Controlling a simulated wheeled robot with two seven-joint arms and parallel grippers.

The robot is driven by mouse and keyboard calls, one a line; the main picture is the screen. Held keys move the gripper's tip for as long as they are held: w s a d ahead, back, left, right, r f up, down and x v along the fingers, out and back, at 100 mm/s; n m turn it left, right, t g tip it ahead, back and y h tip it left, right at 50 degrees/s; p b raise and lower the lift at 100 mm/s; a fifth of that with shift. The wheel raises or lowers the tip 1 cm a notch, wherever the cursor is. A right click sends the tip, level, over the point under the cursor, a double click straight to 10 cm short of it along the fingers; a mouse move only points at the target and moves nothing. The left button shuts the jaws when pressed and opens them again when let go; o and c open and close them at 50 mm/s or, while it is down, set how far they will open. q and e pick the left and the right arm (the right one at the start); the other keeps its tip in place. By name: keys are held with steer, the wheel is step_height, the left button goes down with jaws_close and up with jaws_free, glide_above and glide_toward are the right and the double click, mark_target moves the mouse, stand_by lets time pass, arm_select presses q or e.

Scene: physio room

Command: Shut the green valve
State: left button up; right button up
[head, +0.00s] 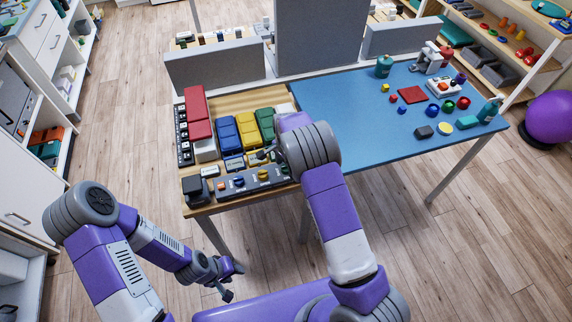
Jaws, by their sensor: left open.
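A dark grey control panel (250,188) with small coloured knobs lies along the front edge of the wooden table top. An orange knob (221,186) and a blue knob (239,181) show on it. I cannot make out a green valve; the panel's right end is close to my right arm, which covers part of the table. My left gripper (232,282) is open and empty, low in front of the table and below its top. My right arm reaches over the table; its gripper is mostly hidden behind the arm, with only a small dark part showing near the panel.
Red (198,116), blue (228,133), yellow (247,130) and green (266,123) blocks stand behind the panel. A blue mat (365,135) at right holds small items and a red square (411,95). Grey upright boards stand behind. Shelves flank the table; a purple ball (552,117) is at right.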

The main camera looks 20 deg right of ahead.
step_height(320, 180, up, 8)
steer(key=shift+f+p, duration=0.25)
steer(key=shift+p, duration=0.1)
stand_by(0.7)
